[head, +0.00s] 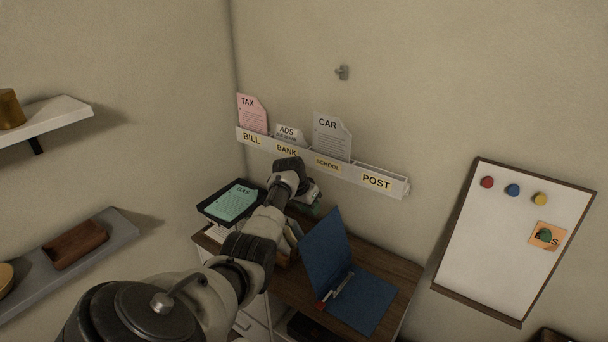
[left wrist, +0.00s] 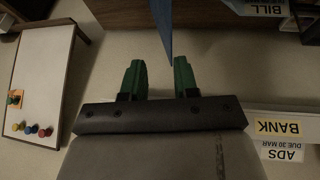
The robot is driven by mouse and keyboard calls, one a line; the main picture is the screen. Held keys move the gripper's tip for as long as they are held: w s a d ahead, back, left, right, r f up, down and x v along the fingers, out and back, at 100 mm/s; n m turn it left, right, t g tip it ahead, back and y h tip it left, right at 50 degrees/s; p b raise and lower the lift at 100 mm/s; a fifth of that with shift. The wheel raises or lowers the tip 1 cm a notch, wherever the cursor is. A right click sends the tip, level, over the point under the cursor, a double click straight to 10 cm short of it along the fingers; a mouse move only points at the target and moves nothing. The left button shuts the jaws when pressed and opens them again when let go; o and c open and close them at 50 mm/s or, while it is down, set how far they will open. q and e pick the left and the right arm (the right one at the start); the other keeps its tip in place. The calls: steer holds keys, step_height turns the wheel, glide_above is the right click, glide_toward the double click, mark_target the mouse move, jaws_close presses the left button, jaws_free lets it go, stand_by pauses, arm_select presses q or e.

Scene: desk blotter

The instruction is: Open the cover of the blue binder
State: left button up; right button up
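The blue binder (head: 362,300) lies on the brown desk, its cover (head: 325,255) raised steeply on the left side and its inside with a metal ring clip showing. My left gripper (head: 316,207) is beside the top of the raised cover, partly hidden by my own arm. In the left wrist view the two green fingers of my left gripper (left wrist: 159,80) stand apart, with nothing clasped between them. The blue edge of the cover (left wrist: 163,25) shows between and beyond the fingers. My right gripper is not in view.
A black tray (head: 208,212) with a green GAS paper stands left of my arm. A wall rack (head: 358,173) labelled BILL, BANK, SCHOOL and POST hangs above the desk. A whiteboard (head: 500,240) hangs at right. The desk (head: 398,270) has little free room around the binder.

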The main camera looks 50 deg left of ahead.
arm_select(q)
steer(key=b+v, duration=0.2)
steer(key=v, duration=0.8)
steer(key=shift+b, duration=0.3)
